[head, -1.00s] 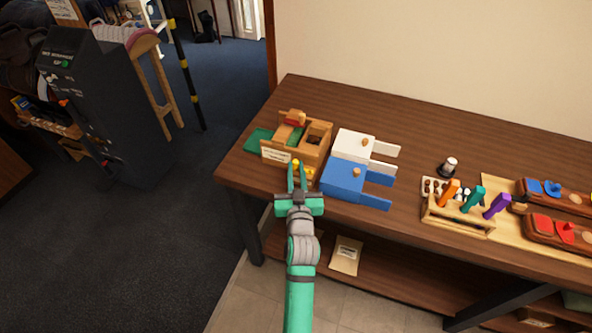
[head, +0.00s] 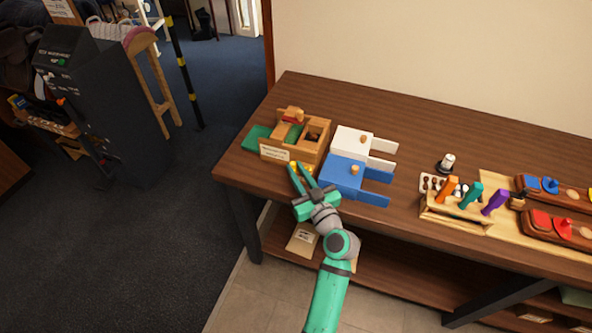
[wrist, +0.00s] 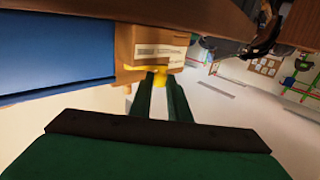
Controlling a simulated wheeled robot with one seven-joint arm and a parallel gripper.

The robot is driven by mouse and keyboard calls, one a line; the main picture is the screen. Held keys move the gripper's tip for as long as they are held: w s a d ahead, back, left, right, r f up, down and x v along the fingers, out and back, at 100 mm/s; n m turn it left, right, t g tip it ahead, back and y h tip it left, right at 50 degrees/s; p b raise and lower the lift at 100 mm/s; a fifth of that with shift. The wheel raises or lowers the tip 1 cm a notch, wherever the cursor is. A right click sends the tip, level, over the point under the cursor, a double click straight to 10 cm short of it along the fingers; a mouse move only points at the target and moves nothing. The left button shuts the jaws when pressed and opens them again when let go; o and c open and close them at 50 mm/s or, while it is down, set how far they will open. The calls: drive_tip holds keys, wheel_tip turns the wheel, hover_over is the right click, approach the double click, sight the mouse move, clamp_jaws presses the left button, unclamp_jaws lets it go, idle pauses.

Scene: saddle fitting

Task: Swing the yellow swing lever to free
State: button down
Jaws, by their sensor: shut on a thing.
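The yellow swing lever (head: 308,169) is at the front of a wooden box (head: 313,155) near the table's left end, mostly hidden by my fingers. In the wrist view a bit of the yellow lever (wrist: 156,69) shows at my fingertips, below the box's pale label. My gripper (head: 301,168) reaches in from the front, tilted to the left. Its green fingers (wrist: 161,78) are close together and shut on the yellow lever. The exact contact is hidden.
A blue box (head: 342,174) and a white box (head: 352,141) stand close to the right. A green piece (head: 256,138) lies at the left. Further right is a rack of coloured handles (head: 457,208). The table's front edge is just below my gripper.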

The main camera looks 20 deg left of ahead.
drive_tip(key=shift+s+d+n+g+y, duration=0.1)
drive_tip(key=shift+d+n+g+y, duration=0.2)
drive_tip(key=shift+n+g+y, duration=0.55)
drive_tip(key=shift+s+d+n+g+y, duration=0.1)
drive_tip(key=shift+d+n+g+y, duration=0.15)
drive_tip(key=shift+n+g+y, duration=0.55)
drive_tip(key=shift+g, duration=0.35)
drive_tip(key=c, duration=1.7)
unclamp_jaws()
drive_tip(key=shift+o, duration=0.2)
drive_tip(key=shift+s, duration=0.1)
drive_tip(key=v, duration=1)
drive_tip(key=shift+s+d, duration=0.2)
drive_tip(key=shift+d, duration=0.1)
